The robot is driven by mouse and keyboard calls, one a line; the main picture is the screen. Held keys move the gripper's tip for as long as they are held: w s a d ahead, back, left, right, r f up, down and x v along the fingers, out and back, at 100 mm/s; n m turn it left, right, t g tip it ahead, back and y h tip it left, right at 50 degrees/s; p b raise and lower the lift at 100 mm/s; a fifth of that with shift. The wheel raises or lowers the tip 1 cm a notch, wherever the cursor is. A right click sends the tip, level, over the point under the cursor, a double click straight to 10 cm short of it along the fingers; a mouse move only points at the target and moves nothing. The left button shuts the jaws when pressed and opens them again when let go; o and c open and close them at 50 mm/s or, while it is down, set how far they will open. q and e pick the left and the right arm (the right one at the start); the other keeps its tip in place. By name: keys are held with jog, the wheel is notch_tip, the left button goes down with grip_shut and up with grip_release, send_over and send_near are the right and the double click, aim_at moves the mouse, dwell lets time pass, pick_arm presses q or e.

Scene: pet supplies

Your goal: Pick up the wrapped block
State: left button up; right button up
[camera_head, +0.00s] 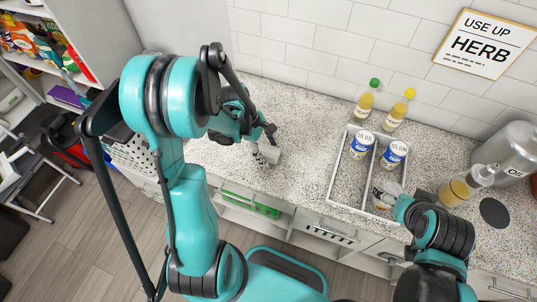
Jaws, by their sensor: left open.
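A small pale grey block (270,154), which looks like the wrapped block, is on the speckled counter left of the middle. My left gripper (264,144) reaches down to it from the left, with dark fingers close around or beside it. The gripper is open; I cannot tell whether a finger touches the block. My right gripper (384,194) is low over the front part of the white tray at the right. Its fingers are small and partly hidden by my arm, so its opening is unclear.
The divided white tray (342,190) holds two blue-and-white jars (361,144). Two bottles (366,102) with green and yellow caps stand behind it. An oil bottle (459,189) and metal canister (511,150) stand at the right. The counter (310,125) between block and tray is clear.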

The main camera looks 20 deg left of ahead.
pick_arm(q)
jog(key=shift+d+f, duration=0.15)
jog(key=shift+f, duration=0.15)
jog(key=c, duration=1.4)
